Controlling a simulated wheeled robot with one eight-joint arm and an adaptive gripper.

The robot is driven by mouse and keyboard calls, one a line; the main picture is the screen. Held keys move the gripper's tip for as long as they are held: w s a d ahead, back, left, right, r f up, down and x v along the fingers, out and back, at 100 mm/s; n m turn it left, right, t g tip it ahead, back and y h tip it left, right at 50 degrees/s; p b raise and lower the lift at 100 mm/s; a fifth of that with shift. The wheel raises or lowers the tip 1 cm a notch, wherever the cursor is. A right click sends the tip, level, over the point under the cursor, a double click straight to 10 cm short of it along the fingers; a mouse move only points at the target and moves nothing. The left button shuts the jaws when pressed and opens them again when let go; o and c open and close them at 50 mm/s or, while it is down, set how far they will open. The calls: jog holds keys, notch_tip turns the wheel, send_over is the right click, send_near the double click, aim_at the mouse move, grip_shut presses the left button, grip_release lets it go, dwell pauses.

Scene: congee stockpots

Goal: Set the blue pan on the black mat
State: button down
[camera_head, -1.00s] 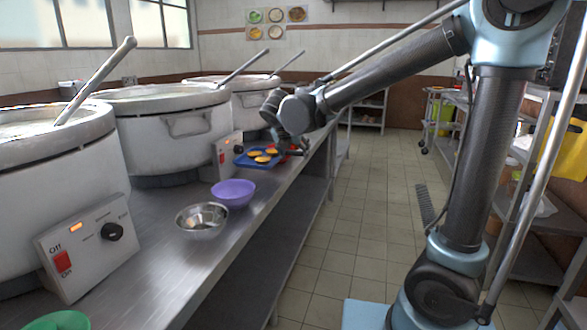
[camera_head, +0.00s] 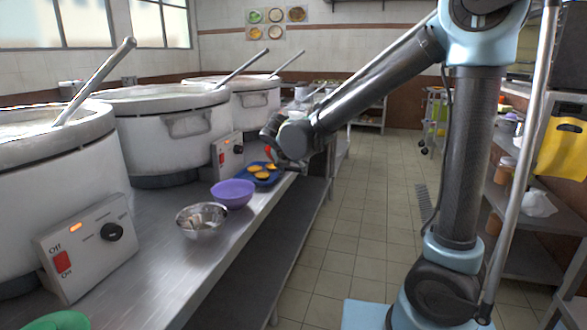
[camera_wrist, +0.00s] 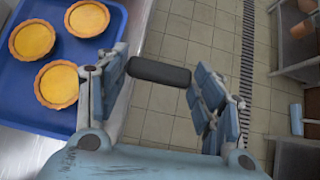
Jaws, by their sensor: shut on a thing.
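A blue tray-like pan (camera_head: 246,181) with several yellow tarts shows at the counter's right edge, just behind a purple bowl; it fills the left of the wrist view (camera_wrist: 30,110). My gripper (camera_head: 295,165) is at its right side. In the wrist view my gripper (camera_wrist: 158,80) is shut on a short black bar (camera_wrist: 160,72) that spans between its fingers. I cannot tell whether the bar is joined to the pan, or whether the pan touches the counter. I cannot make out a black mat.
The purple bowl (camera_head: 232,193) and a steel bowl (camera_head: 201,218) stand close in front of the pan. Large pots (camera_head: 160,130) line the counter's left. Tiled floor (camera_head: 370,200) lies open to the right, with shelves (camera_head: 530,220) beyond.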

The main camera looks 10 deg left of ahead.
jog(key=shift+c, duration=2.3)
grip_release()
jog(key=v, duration=1.2)
